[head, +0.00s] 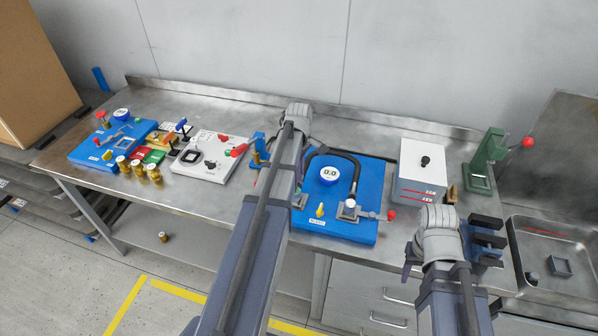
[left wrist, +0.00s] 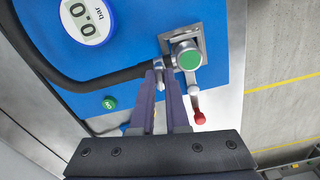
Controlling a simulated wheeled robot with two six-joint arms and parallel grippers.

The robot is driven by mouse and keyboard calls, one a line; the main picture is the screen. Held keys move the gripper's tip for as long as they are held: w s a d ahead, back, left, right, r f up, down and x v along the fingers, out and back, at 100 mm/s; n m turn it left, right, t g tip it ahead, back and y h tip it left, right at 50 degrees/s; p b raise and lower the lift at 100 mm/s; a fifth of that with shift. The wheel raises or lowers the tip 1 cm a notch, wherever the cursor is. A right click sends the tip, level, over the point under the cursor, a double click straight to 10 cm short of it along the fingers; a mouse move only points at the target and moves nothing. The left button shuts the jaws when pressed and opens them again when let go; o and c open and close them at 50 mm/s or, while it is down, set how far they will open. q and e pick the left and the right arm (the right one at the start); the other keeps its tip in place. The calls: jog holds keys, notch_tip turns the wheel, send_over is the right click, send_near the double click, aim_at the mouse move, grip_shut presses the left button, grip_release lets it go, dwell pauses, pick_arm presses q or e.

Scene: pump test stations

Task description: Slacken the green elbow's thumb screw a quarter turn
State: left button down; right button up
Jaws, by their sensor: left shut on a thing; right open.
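The green elbow (head: 298,201) shows in the head view only as a grey edge of its fitting beside my left arm. In the left wrist view its round green cap (left wrist: 189,59) sits on a grey fitting. My left gripper (left wrist: 165,70) is shut beside that cap on a small grey part, the thumb screw, mostly hidden between the fingertips. In the head view my left arm hides this gripper. My right gripper (head: 488,231) is open and empty, above the table's front right.
A black hose (left wrist: 100,80) runs to the elbow, past a gauge (left wrist: 87,20) reading 0.0. A red-ended lever (left wrist: 199,117) lies close to my left fingers. The blue panel (head: 368,185) has a second fitting (head: 349,209). A white box (head: 421,170) stands to its right.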

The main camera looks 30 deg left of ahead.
pick_arm(q)
jog(key=shift+n, duration=0.6)
jog(key=c, duration=0.9)
grip_release()
notch_tip(320, 180, up, 8)
jog(key=p, duration=0.8)
jog(key=shift+f, duration=0.1)
